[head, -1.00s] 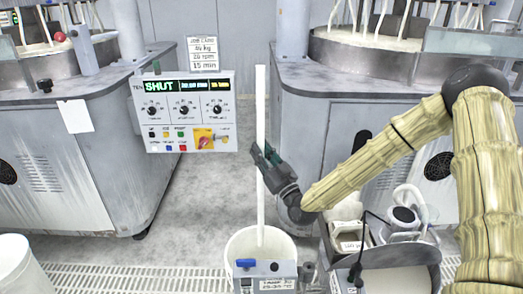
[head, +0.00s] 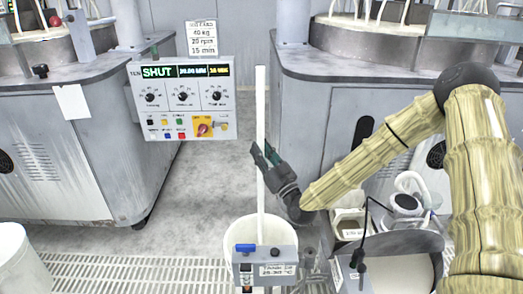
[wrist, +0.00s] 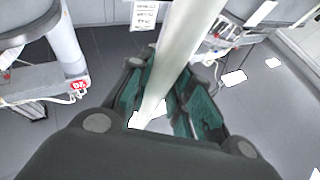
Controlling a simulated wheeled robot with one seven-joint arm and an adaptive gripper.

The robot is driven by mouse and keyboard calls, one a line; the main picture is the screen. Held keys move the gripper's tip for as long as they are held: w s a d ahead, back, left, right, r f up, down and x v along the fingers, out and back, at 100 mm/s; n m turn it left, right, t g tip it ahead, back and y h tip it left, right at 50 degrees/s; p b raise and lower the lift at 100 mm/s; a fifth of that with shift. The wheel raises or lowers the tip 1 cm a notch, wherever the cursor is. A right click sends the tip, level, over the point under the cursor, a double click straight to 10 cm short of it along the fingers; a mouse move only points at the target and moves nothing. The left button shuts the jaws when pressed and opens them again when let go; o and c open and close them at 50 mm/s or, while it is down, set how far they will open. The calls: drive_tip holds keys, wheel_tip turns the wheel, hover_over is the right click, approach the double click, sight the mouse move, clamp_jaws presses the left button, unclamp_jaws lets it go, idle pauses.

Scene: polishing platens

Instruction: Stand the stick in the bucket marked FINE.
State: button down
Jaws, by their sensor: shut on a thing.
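The stick (head: 261,110) is a long, thin white rod, close to upright in the head view. My gripper (head: 264,158) is shut around it near its middle. In the wrist view the stick (wrist: 185,50) runs between the green finger pads (wrist: 165,108). Its lower part overlaps the mouth of a white bucket (head: 236,232) at the bottom middle. The lower end is hidden behind a grey box at the bucket's front, so I cannot tell whether it touches the bottom. I can read no FINE mark on this bucket.
The grey box (head: 268,259) carries a temperature label and a blue part. Another white bucket (head: 22,262) is cut off at the left edge. A control panel (head: 185,100) reading SHUT stands behind. Grey machines flank it. A grey container (head: 425,244) is at the lower right.

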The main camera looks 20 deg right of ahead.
sight(263, 194)
drive_tip(key=shift+f+b, duration=5.6)
drive_tip(key=shift+f, duration=3.1)
drive_tip(key=c, duration=1.2)
unclamp_jaws()
drive_tip(key=shift+f, duration=0.1)
wheel_tip(263, 194, up, 10)
